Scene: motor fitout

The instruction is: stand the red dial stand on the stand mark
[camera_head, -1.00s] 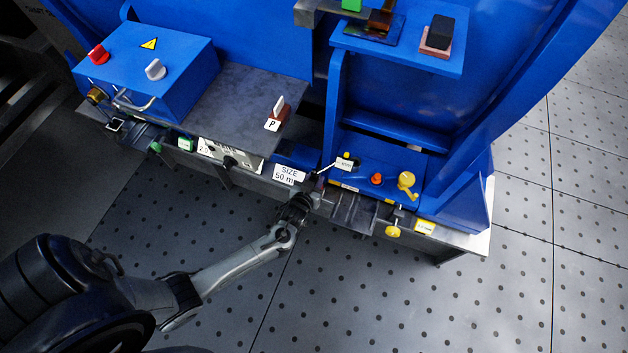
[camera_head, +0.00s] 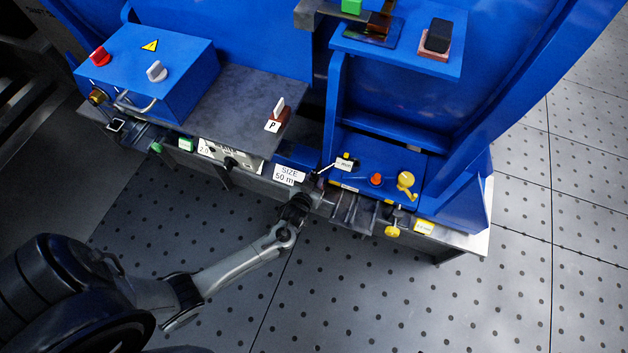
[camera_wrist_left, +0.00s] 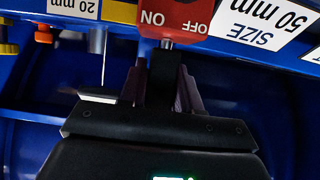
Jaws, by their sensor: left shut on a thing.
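The red dial stand (camera_wrist_left: 178,16) shows at the top of the left wrist view as a red block marked ON and OFF, upside down, with a small metal stud. My left gripper (camera_wrist_left: 160,88) is shut on a dark upright part just below that block. In the head view, my left gripper (camera_head: 303,200) is at the front edge of the bench, just below the SIZE 50 mm label (camera_head: 288,175); the stand is mostly hidden there. I cannot make out the stand mark. My right gripper is not in view.
A blue panel with a red knob (camera_head: 376,179) and a yellow knob (camera_head: 406,181) lies to the right of the gripper. A blue box (camera_head: 150,75) stands at the left. A small block with a white lever (camera_head: 278,112) stands on the grey plate. The floor in front is clear.

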